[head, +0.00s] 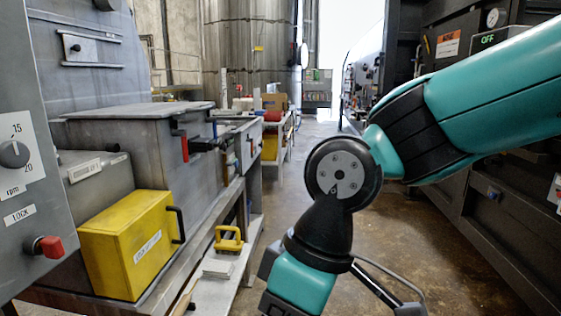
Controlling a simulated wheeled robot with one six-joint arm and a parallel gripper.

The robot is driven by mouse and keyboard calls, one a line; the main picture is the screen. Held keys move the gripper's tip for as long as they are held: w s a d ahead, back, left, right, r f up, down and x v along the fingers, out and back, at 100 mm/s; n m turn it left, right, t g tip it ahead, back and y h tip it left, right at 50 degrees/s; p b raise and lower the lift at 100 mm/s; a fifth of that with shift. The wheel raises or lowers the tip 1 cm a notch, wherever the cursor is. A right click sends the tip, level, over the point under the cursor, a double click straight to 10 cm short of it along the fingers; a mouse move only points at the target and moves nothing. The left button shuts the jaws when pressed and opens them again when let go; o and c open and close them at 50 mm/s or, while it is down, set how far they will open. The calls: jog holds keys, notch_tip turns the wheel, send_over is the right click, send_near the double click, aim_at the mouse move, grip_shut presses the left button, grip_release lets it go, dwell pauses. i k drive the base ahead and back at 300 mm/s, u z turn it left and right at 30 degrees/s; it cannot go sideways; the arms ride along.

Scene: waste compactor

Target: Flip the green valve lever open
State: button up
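I cannot make out a green valve lever in the head view. A red lever (184,148) shows on the front of the grey box-shaped machine (135,145) at the left. A black fitting sticks out to the right beside it. My teal and black arm comes in from the right edge and bends down to the bottom middle of the picture. My gripper's fingertips are not in view, so whether they hold anything is hidden.
At the left are a grey panel (25,100) with a dial and red knob (48,246), and a yellow box (130,243) with a black handle. A yellow handled object (229,239) lies on a low shelf. Dark cabinets (490,215) line the right. Floor (285,190) is clear between.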

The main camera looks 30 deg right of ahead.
aim_at(228, 163)
jog(key=z, duration=0.55)
jog(key=i, duration=0.55)
jog(key=z, duration=0.55)
jog(key=i, duration=1.6)
jog(key=u, duration=0.6)
jog(key=i, duration=1.05)
jog(key=u, duration=0.4)
